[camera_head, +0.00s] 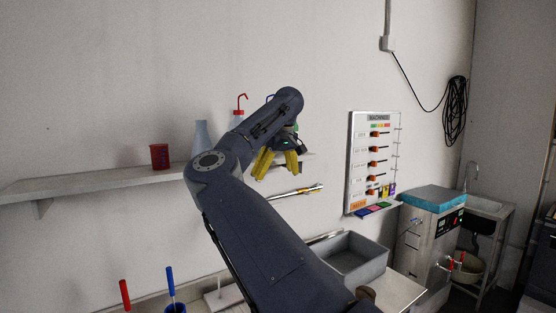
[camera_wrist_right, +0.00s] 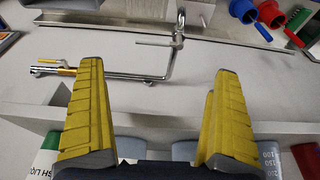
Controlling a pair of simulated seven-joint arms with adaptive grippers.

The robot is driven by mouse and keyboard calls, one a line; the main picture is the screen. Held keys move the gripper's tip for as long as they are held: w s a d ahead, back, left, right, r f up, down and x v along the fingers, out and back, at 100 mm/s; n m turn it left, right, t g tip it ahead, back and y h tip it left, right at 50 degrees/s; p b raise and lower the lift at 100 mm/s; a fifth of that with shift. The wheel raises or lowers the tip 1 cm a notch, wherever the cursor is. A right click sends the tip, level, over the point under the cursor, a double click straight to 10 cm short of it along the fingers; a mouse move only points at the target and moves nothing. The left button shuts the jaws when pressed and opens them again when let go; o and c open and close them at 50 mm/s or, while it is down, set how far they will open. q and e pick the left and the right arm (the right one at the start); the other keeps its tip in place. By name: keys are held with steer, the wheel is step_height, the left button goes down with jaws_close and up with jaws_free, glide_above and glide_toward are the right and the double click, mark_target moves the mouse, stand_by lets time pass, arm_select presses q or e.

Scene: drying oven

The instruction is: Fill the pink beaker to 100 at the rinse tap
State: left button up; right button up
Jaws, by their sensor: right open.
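A small dark red-pink beaker (camera_head: 160,156) stands upright on the wall shelf, left of my right arm. A red vessel (camera_wrist_right: 308,158) at the lower right edge of the right wrist view may be the same beaker. My right gripper (camera_head: 277,165) has yellow fingers spread apart, with nothing between them; it is right of the beaker and apart from it. In the right wrist view the open fingers (camera_wrist_right: 158,70) face a wall-mounted metal pipe (camera_wrist_right: 115,75) that bends to a tap-like fitting (camera_wrist_right: 178,35). Any liquid in the beaker cannot be seen. My left gripper is out of view.
The shelf (camera_head: 100,180) also bears a pale bottle (camera_head: 201,135) and a red-capped bottle (camera_head: 238,115). A grey basin (camera_head: 352,258) lies below right. A wall board (camera_head: 374,160), a blue-topped machine (camera_head: 432,198) and a sink with its own tap (camera_head: 472,172) are farther right.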

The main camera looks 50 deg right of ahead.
steer(key=v, duration=0.4)
steer(key=shift+s+r, duration=0.1)
steer(key=shift+r, duration=0.45)
steer(key=shift+c, duration=1.5)
steer(key=shift+t, duration=0.6)
steer(key=f, duration=0.6)
steer(key=w+f, duration=0.1)
steer(key=f, duration=0.1)
steer(key=shift+a+f, duration=0.15)
steer(key=shift+f, duration=0.25)
steer(key=c, duration=1.1)
steer(key=shift+s+d+f+m+t, duration=0.1)
steer(key=shift+d+f+m+t, duration=0.15)
steer(key=shift+t, duration=0.25)
steer(key=shift+c, duration=0.9)
steer(key=shift+d+f+t+h, duration=0.1)
steer(key=shift+d+t+h, duration=0.05)
steer(key=shift+t+h, duration=0.25)
steer(key=shift+c, duration=1)
steer(key=shift+s+d+r+t, duration=0.2)
steer(key=shift+d+r+t, duration=0.2)
steer(key=shift+r+t, duration=0.1)
jaws_close()
steer(key=x, duration=1)
steer(key=shift+w+d+r+h, duration=0.2)
steer(key=shift+d+r+h, duration=0.1)
steer(key=shift+d, duration=0.1)
